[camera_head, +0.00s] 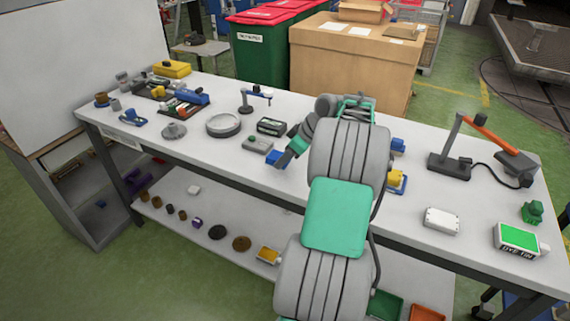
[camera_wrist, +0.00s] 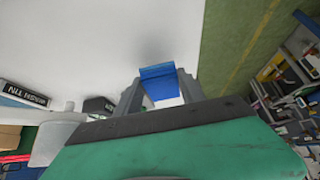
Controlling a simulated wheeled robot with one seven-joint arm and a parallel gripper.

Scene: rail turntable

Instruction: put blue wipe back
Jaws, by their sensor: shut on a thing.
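The blue wipe (camera_head: 275,158) shows as a small blue block over the front part of the white workbench (camera_head: 350,212). My gripper (camera_head: 282,158) is shut on it. In the wrist view the blue wipe (camera_wrist: 160,82) sits between the two grey fingers of my gripper (camera_wrist: 160,88), with its outer end sticking out past them. Behind it is the bare white tabletop, with the green floor beyond the edge to the right. I cannot tell how high it is above the table. My arm hides part of the table's middle.
A labelled dark tin (camera_head: 271,126) and a grey block (camera_head: 257,144) stand close to my gripper. A round grey dish (camera_head: 223,124) is left of them. Yellow and blue items (camera_head: 396,180) stand right of my arm. A white box (camera_head: 441,221) and a green-topped DYE TIN (camera_head: 517,240) are further right.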

